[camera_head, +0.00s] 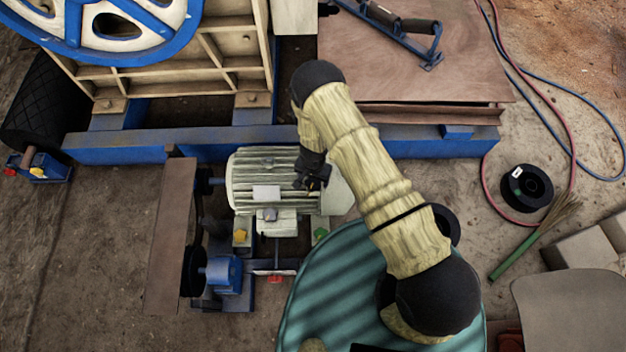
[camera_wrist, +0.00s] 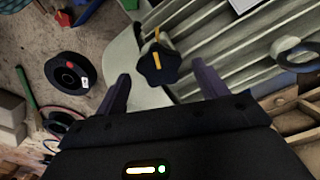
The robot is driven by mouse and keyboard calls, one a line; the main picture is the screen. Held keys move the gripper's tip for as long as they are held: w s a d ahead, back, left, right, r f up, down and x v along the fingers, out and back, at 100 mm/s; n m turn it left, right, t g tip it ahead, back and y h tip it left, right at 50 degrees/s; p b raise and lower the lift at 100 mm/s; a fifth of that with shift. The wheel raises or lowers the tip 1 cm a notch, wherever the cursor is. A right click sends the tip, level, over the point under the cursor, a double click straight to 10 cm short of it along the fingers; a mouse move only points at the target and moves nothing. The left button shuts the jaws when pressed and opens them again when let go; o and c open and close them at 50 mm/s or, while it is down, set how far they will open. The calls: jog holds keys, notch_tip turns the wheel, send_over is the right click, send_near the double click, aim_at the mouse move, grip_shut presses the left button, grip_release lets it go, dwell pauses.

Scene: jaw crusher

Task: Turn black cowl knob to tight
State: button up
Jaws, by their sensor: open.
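The black cowl knob (camera_wrist: 158,68) is a lobed star grip with a yellow bar on its face, seen in the wrist view at the motor's pale end cowl. Another short yellow mark shows just above it in the picture. My gripper (camera_wrist: 160,72) is open, with one finger to the left and one to the right of the knob; I see no contact. In the head view my gripper (camera_head: 314,182) is over the right end of the pale ribbed motor (camera_head: 262,165). The knob cannot be made out clearly there.
A yellow knob (camera_head: 240,235) and a green knob (camera_head: 320,233) sit low by the motor. A blue beam (camera_head: 420,143) runs behind it. A teal ribbed surface (camera_head: 325,285) lies in front. A black spool (camera_head: 526,187) and green-handled brush (camera_head: 520,250) lie at the right.

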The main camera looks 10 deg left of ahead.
jog(key=shift+f, duration=0.8)
jog(key=c, duration=1)
jog(key=shift+m+b, duration=0.35)
jog(key=shift+m, duration=0.45)
jog(key=o, duration=1)
